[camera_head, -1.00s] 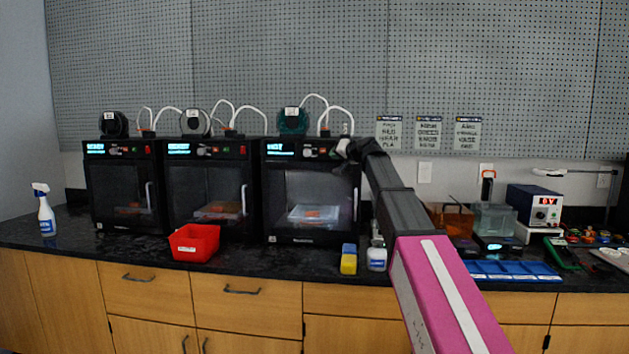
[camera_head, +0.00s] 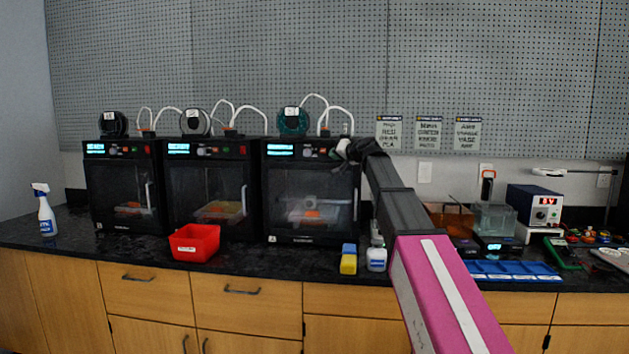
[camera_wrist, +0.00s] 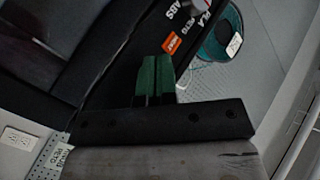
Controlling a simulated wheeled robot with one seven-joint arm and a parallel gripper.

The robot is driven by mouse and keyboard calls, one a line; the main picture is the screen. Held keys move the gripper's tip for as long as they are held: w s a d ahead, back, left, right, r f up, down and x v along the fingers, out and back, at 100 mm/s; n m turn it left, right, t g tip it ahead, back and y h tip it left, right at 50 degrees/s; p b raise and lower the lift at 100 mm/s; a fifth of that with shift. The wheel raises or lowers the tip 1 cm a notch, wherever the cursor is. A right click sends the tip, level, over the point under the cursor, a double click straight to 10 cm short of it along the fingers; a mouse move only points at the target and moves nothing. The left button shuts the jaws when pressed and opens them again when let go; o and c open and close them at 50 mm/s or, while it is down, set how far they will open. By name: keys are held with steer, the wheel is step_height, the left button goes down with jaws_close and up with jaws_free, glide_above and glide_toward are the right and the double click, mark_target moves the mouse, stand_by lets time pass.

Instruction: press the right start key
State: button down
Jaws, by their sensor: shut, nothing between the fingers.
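Three black 3D printers stand on the bench in the head view: left (camera_head: 122,215), middle (camera_head: 206,205) and right (camera_head: 310,180). The right printer has a lit cyan display (camera_head: 280,150) at the left of its top panel. My gripper (camera_wrist: 153,76) is shut and empty, its green fingertips together over the dark panel in the wrist view. In that view an orange-red key (camera_wrist: 171,43) with small white lettering sits just beyond the tips, near a knob (camera_wrist: 196,2) with material labels. I cannot read the key's lettering or tell whether the tips touch the panel.
A red bin (camera_head: 195,243) stands before the middle printer. A teal spool (camera_head: 292,121) and white tubes are on top. Clear boxes and a power supply (camera_head: 537,210) stand farther right.

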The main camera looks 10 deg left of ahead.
steer(key=s, duration=0.6)
steer(key=shift+a, duration=0.15)
stand_by(0.7)
